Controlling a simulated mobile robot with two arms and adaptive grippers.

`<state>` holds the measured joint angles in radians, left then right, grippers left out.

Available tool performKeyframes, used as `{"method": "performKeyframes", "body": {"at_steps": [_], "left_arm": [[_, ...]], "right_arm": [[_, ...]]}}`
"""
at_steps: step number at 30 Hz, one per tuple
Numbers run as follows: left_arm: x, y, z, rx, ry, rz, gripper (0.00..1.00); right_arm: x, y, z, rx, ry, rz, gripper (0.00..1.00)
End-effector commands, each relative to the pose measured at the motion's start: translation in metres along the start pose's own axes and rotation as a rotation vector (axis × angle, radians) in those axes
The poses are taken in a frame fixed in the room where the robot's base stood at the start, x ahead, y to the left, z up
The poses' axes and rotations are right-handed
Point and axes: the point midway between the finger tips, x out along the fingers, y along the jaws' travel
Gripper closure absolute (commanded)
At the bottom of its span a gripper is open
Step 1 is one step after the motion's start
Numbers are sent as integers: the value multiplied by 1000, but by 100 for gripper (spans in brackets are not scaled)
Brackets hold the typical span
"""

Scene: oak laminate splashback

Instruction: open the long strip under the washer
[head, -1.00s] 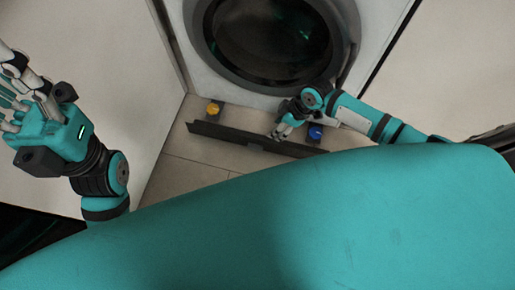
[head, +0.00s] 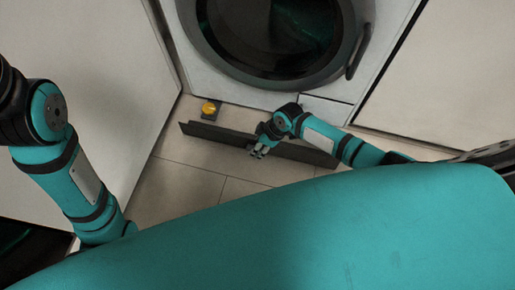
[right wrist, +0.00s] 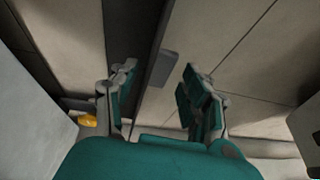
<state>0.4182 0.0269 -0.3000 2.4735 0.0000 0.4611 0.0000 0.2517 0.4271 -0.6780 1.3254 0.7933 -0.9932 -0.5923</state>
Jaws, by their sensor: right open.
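The long dark strip (head: 212,132) lies low in front of the washer (head: 272,52), apart from its front, with floor showing between them. In the right wrist view the strip (right wrist: 150,62) runs between my fingers, with a small grey tab (right wrist: 164,69) on its side. My right gripper (head: 258,153) is at the middle of the strip, and its fingers (right wrist: 158,90) are open on either side of it. Whether they touch it I cannot tell. The right part of the strip is partly behind my right arm. My left arm shows at the left, its gripper out of frame.
A yellow knob on a grey block (head: 209,109) sits behind the strip's left end; it also shows in the right wrist view (right wrist: 87,120). Pale panels (head: 80,85) stand left and right of the washer. Tiled floor (head: 190,185) in front of the strip is clear.

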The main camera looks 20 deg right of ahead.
Motion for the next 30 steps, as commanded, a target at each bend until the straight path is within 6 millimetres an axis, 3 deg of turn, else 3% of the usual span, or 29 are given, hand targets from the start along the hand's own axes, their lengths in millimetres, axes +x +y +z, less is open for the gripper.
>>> {"method": "performKeyframes", "body": {"at_steps": [11,21,30], "left_arm": [[2,1,-2,1,10,4,60],[2,1,-3,1,11,4,60],[4,1,-3,1,12,4,60]], "right_arm": [[4,0,0,-1,0,0,54],[4,-1,0,0,-1,-2,99],[4,-2,0,0,-1,-5,100]]}}
